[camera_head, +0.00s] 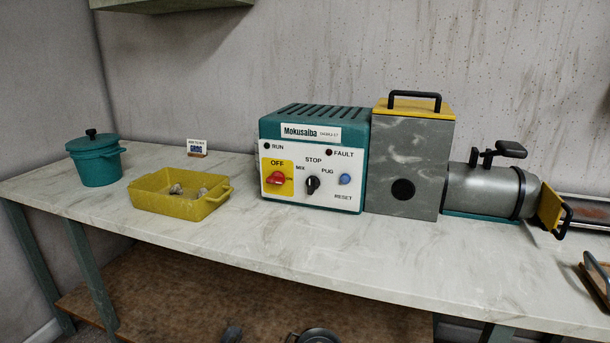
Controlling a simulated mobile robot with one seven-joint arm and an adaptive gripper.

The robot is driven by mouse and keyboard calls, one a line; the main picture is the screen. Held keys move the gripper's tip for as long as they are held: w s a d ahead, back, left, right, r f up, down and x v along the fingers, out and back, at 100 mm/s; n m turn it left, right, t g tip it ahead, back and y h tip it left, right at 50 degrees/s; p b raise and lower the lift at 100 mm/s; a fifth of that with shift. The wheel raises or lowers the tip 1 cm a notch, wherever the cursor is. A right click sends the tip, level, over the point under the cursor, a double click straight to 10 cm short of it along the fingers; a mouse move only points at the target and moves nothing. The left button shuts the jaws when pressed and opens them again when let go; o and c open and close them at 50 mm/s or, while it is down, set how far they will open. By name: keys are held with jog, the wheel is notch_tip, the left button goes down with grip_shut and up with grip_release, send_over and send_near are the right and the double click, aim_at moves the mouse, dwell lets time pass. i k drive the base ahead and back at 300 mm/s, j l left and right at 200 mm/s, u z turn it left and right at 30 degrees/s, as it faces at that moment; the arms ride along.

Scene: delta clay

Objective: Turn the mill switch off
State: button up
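The mill's teal control box (312,158) stands on the bench at the middle, its white front panel facing me. A red rotary switch (276,178) sits on a yellow plate under the word OFF. Its handle looks turned roughly sideways; its exact setting is too small to read. A black selector knob (312,184) sits to its right, below STOP and between MIX and PUG. A blue RESET button (345,179) is at the panel's right. RUN and FAULT lamps are at the top of the panel. My gripper is not in view.
A grey box (408,160) with a yellow lid and black handle adjoins the control box, with a grey barrel (482,190) to its right. A yellow tray (172,201) and a teal pot (96,166) stand left. The pale bench (330,250) is clear in front.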

aim_at(277, 177)
jog(key=i+j, duration=0.1)
jog(key=j, duration=0.25)
jog(key=i+j, duration=0.15)
jog(key=j, duration=0.2)
jog(key=i+j, duration=0.1)
jog(key=j, duration=0.25)
jog(key=i+j, duration=0.15)
jog(key=j, duration=0.2)
jog(key=i+j, duration=0.1)
jog(key=j, duration=0.25)
jog(key=z, duration=0.05)
